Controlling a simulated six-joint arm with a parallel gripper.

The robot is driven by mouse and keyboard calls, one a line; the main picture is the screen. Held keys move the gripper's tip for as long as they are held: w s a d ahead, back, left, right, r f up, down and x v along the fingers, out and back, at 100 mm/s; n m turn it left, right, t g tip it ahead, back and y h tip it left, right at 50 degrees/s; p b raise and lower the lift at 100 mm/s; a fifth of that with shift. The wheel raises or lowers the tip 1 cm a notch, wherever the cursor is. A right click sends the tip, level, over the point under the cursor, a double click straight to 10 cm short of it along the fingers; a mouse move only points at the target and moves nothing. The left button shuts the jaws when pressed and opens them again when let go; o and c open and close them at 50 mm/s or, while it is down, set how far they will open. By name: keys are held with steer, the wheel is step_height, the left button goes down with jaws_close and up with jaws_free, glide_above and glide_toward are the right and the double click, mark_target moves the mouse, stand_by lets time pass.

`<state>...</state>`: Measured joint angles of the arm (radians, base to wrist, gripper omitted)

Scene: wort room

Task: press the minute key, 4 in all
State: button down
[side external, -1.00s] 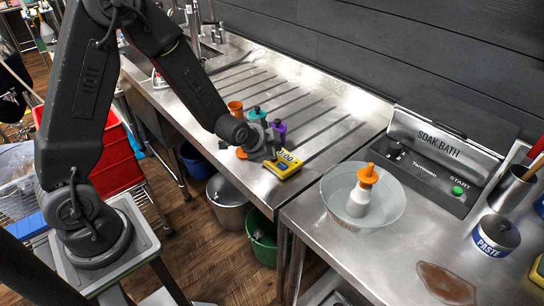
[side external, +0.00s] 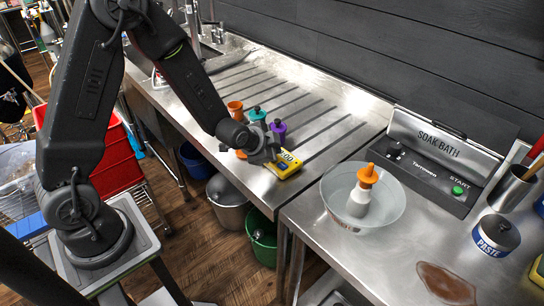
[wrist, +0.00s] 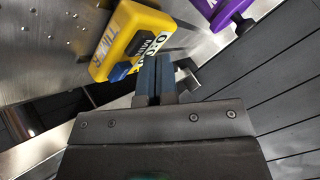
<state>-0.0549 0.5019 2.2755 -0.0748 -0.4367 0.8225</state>
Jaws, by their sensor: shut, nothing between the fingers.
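The yellow timer (side external: 287,164) lies at the front edge of the metal drainboard. In the wrist view the timer (wrist: 125,23) shows the word TIMER on its side, a dark key marked MIN (wrist: 140,45) and a blue key (wrist: 120,71). My gripper (side external: 273,158) is shut and empty, right beside the timer in the side view. In the wrist view the gripper's fingertips (wrist: 158,60) are together at the timer's edge, close to the MIN key. I cannot tell whether they touch it. The display is partly hidden by the fingers and its digits are unclear.
Orange (side external: 235,108), teal (side external: 257,114) and purple (side external: 279,130) items stand behind the timer. A clear bowl (side external: 390,214) with an orange-topped bottle (side external: 361,190) is to the right, before the soak bath panel (side external: 430,160). Buckets stand on the floor below the edge.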

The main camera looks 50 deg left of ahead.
steer(key=shift+f, duration=0.4)
stand_by(0.4)
steer(key=shift+r, duration=0.85)
steer(key=shift+r, duration=2.55)
stand_by(0.6)
step_height(320, 180, up, 4)
steer(key=shift+f, duration=0.1)
steer(key=shift+f, duration=0.15)
